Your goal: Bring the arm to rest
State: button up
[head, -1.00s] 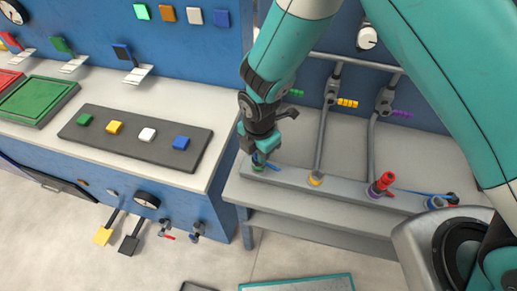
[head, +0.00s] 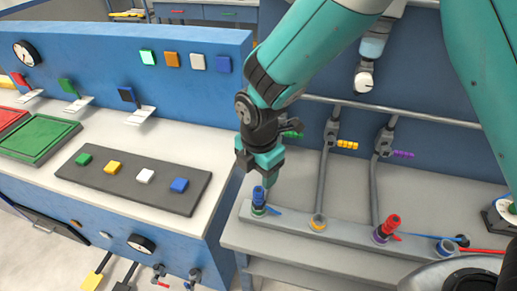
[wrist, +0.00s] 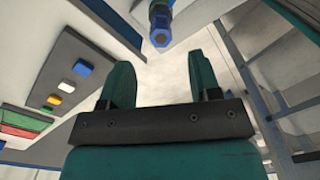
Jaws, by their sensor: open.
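My gripper (head: 263,174) hangs over the left end of the grey pipe rail in the head view, just above a blue pipe piece. In the wrist view my gripper (wrist: 160,85) shows two teal fingers spread apart with nothing between them. The blue pipe piece (head: 258,198) stands upright on the green-ringed left fitting of the rail (head: 345,231). It also shows in the wrist view (wrist: 160,38), beyond the fingertips and apart from them.
A red pipe piece (head: 388,227) stands on the rail's purple-ringed fitting. The yellow-ringed fitting (head: 318,222) and the blue-ringed fitting (head: 446,246) hold no coloured piece. Vertical grey pipes (head: 326,160) rise behind the rail. A button panel (head: 130,180) lies on the left counter.

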notch_tip(320, 180, up, 8)
jog(key=s+d+r+m+y, duration=0.2)
jog(key=s+d+r+m, duration=0.3)
jog(key=s+m, duration=0.3)
jog(key=s+d+r+m+y, duration=0.2)
jog(key=s+d+r+m, duration=0.4)
jog(key=m, duration=0.5)
jog(key=shift+s+d+b, duration=0.15)
jog(key=shift+s+b, duration=0.25)
jog(key=shift+s, duration=0.85)
